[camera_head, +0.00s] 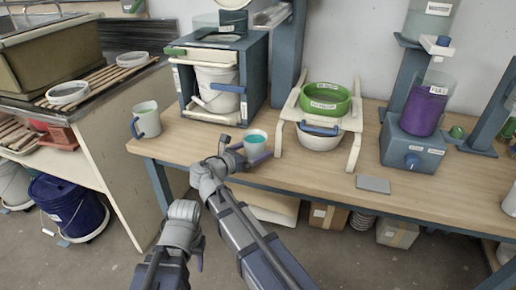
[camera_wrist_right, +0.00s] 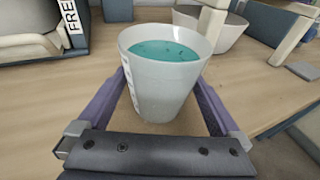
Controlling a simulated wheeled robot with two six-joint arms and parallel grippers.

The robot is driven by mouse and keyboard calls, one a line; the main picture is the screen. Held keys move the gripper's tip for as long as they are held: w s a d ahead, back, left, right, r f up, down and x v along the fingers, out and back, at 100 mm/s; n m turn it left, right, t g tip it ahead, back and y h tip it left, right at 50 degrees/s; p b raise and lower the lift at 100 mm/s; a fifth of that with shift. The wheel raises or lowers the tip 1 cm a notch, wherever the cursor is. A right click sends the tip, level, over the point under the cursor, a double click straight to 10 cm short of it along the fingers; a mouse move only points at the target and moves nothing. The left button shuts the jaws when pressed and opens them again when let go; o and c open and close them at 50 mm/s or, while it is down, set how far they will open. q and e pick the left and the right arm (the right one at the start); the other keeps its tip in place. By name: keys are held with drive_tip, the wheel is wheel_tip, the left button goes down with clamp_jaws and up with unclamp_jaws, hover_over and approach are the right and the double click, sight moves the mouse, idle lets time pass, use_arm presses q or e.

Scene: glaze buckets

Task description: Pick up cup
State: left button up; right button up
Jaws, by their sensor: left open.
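A whitish tapered cup (camera_head: 256,141) with teal liquid stands near the front edge of the wooden table. It also shows in the right wrist view (camera_wrist_right: 165,82), upright between the purple fingers of my right gripper (camera_wrist_right: 162,105). Those fingers are apart, one on each side of the cup, with a gap visible beside its lower part. Their far ends are partly hidden by the cup. In the head view, my right gripper (camera_head: 248,156) is at the cup. My left gripper (camera_head: 200,261) is open, low in front of the table, mostly hidden behind its own wrist.
A mug (camera_head: 146,121) with a blue handle stands at the table's left corner. A blue frame (camera_head: 255,75) holding a white bucket is behind the cup. A stand with a green bowl (camera_head: 325,99) is to the right. A grey slab (camera_head: 373,184) lies near the front edge.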

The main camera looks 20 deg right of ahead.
drive_tip(key=shift+d, duration=0.1)
drive_tip(key=shift+c, duration=1.4)
clamp_jaws()
drive_tip(key=shift+r+p, duration=0.3)
drive_tip(key=shift+p, duration=0.05)
wheel_tip(320, 180, up, 17)
drive_tip(key=p, duration=1.7)
drive_tip(key=shift+r, duration=0.15)
